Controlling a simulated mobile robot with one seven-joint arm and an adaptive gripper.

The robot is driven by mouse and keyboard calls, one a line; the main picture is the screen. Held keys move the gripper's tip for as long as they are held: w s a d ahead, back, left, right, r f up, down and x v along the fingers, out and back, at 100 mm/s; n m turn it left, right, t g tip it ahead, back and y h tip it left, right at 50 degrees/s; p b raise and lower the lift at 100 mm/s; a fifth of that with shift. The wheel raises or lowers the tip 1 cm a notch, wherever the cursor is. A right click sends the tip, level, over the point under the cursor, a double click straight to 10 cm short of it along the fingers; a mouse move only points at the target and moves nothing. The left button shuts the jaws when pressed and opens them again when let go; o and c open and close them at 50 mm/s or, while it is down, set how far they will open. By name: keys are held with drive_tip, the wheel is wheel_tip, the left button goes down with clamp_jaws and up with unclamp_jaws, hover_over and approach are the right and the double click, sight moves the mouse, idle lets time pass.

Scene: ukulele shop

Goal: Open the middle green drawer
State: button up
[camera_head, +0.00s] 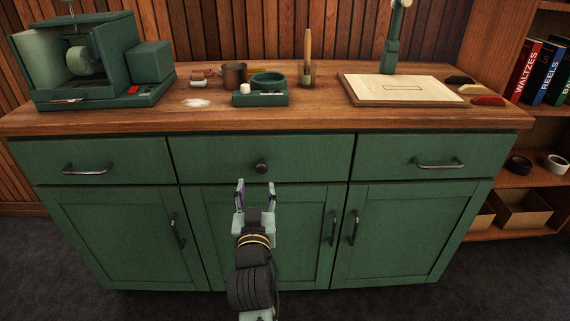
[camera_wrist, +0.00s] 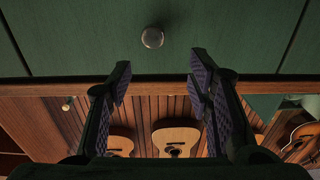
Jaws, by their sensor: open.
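The middle green drawer (camera_head: 215,156) is shut, flush with the cabinet front. It has one round dark knob (camera_head: 262,166) at its centre. In the wrist view the knob (camera_wrist: 152,37) looks metallic, on the green drawer front (camera_wrist: 90,35). My gripper (camera_head: 255,183) is open and empty, its fingers pointing toward the cabinet just below the knob in the head view. In the wrist view the open fingers (camera_wrist: 159,62) lie to either side of the knob's line, apart from it. The exact distance to the knob is hard to tell.
Left drawer (camera_head: 130,158) and right drawer (camera_head: 385,158) have bar handles, with cupboard doors below. The wooden counter (camera_head: 330,120) holds a green machine (camera_head: 110,65), a copper-brown mug (camera_head: 234,75), a green tray (camera_head: 260,99) and a pale board (camera_head: 400,90). Ukuleles (camera_wrist: 176,137) show in the wrist view.

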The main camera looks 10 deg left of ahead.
sight(262, 169)
drive_tip(key=x, duration=0.3)
drive_tip(key=p+x, duration=0.1)
drive_tip(key=x, duration=0.3)
drive_tip(key=d+f+p+x, duration=0.1)
drive_tip(key=x, duration=0.3)
drive_tip(key=shift+w, duration=0.1)
drive_tip(key=shift+c, duration=0.3)
clamp_jaws()
idle(0.4)
